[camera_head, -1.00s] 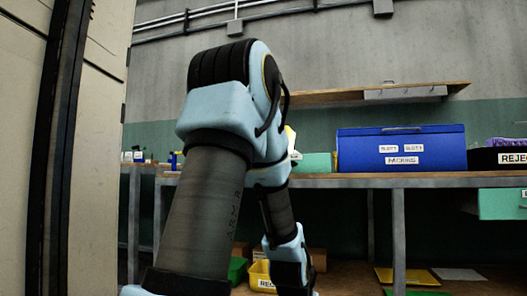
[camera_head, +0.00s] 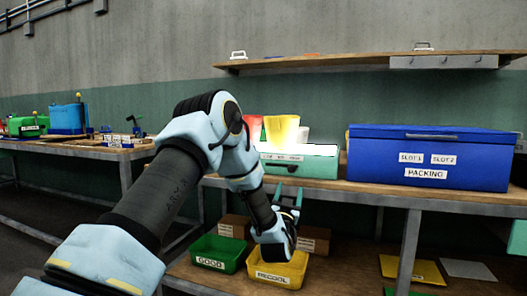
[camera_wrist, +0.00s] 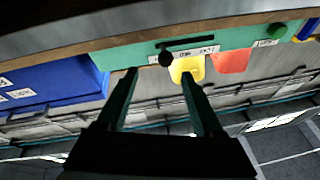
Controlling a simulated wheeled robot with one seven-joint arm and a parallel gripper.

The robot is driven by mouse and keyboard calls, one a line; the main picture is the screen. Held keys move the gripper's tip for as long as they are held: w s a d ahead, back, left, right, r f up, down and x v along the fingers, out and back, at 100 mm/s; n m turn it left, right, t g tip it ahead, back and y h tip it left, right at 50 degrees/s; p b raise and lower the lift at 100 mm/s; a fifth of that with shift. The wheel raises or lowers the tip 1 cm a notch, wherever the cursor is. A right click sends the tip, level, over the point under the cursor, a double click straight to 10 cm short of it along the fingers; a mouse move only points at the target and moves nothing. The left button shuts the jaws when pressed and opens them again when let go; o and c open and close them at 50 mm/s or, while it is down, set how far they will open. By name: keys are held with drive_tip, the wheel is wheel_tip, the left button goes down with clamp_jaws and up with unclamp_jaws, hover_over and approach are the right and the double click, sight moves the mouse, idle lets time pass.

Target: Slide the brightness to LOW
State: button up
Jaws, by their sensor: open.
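A teal box (camera_head: 318,167) with a white LOW MID HIGH label (camera_head: 282,157) stands on the workbench. Its top glows bright white in the head view. In the wrist view, which looks upside down, the teal box (camera_wrist: 128,54) shows a dark slot (camera_wrist: 185,42) and a round black knob (camera_wrist: 166,59) near the left end of the label. My gripper (camera_head: 287,190) is open and empty, below and in front of the box. In the wrist view the fingers (camera_wrist: 158,71) point toward the knob, which appears between their tips; contact is not visible.
A blue PACKING box (camera_head: 429,157) stands right of the teal box. Red and yellow pieces (camera_head: 281,129) rise behind the glow. The bench edge (camera_head: 400,194) is close to my gripper.

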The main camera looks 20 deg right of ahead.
sight(291, 172)
drive_tip(key=shift+t, duration=0.4)
drive_tip(key=x, duration=1.1)
drive_tip(key=shift+w+a+r, duration=0.3)
drive_tip(key=shift+r, duration=0.05)
drive_tip(key=shift+c, duration=0.3)
clamp_jaws()
